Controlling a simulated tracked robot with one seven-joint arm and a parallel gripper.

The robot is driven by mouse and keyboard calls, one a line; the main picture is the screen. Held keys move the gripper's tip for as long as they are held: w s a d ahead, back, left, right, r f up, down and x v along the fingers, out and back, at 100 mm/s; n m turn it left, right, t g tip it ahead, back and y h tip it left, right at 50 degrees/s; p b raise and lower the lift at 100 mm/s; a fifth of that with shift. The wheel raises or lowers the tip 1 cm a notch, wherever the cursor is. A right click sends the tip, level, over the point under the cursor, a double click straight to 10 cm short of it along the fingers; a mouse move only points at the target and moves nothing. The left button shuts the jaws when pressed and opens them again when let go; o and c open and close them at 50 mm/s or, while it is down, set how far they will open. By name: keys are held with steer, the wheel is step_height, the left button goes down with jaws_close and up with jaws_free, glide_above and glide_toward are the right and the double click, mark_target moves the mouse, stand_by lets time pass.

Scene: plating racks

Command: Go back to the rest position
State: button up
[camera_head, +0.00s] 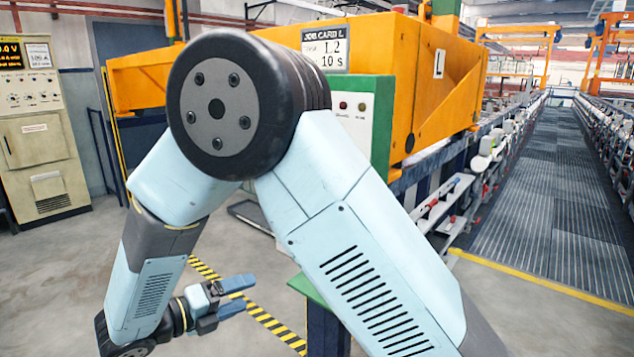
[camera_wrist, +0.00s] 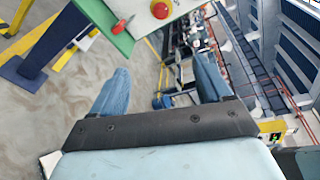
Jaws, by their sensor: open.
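My gripper (camera_head: 243,296) shows low in the head view, left of centre, with its two blue fingers apart and pointing right. My pale blue arm is folded and fills much of the middle of that view. In the wrist view my gripper (camera_wrist: 160,92) has its fingers wide apart, with nothing between them but the background. The gripper is clear of the floor and touches nothing that I can see.
An orange machine (camera_head: 445,90) stands behind my arm, with a green-edged control panel (camera_head: 353,125) beside it. The panel's red button (camera_wrist: 161,9) shows in the wrist view. A grated walkway (camera_head: 560,200) runs away at right.

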steer(key=w+d+r+m+g+y, duration=0.15)
steer(key=d+r+m+g, duration=0.4)
steer(key=d+m, duration=0.55)
steer(key=d+r+m+g+y, duration=0.2)
steer(key=d+r+m+g, duration=0.35)
steer(key=d, duration=0.85)
steer(key=s+d+r+m+t+y, duration=0.3)
steer(key=d+m, duration=0.4)
steer(key=m, duration=0.5)
steer(key=s+d+r+m+t+y, duration=0.2)
steer(key=s+d+r+m+y, duration=0.2)
steer(key=s+d+m, duration=0.3)
steer(key=s+m+y, duration=0.1)
steer(key=m, duration=0.4)
steer(key=shift+s+d+r+t, duration=0.25)
steer(key=shift+s+d+t, duration=0.05)
steer(key=shift+t, duration=0.1)
